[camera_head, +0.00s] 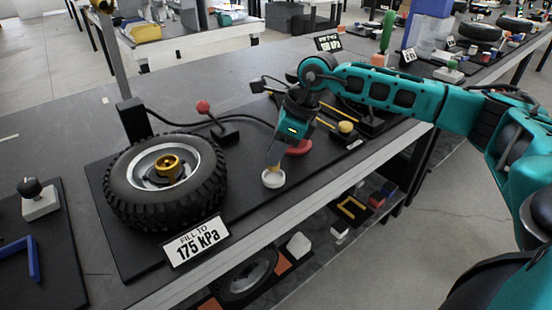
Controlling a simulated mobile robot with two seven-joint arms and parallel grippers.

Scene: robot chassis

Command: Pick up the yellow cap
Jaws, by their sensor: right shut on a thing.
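My right gripper (272,166) points down over the black board on the table, right of the wheel. It is shut on a small pale, cream-coloured round cap (273,180) at its fingertips. I cannot tell whether the cap touches the board. No plainly yellow cap shows there. A yellow knob (346,127) stands farther right, beyond the gripper, and a gold-yellow hub piece (167,163) sits in the wheel's centre. My left gripper is not in view.
A black-tyred wheel (125,185) lies left of the gripper, with a "FILL TO 175 kPa" sign (196,241) in front. A red disc (300,147) lies just behind the gripper. A red-knobbed lever (203,106) and black hose stand behind. The table's front edge is close.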

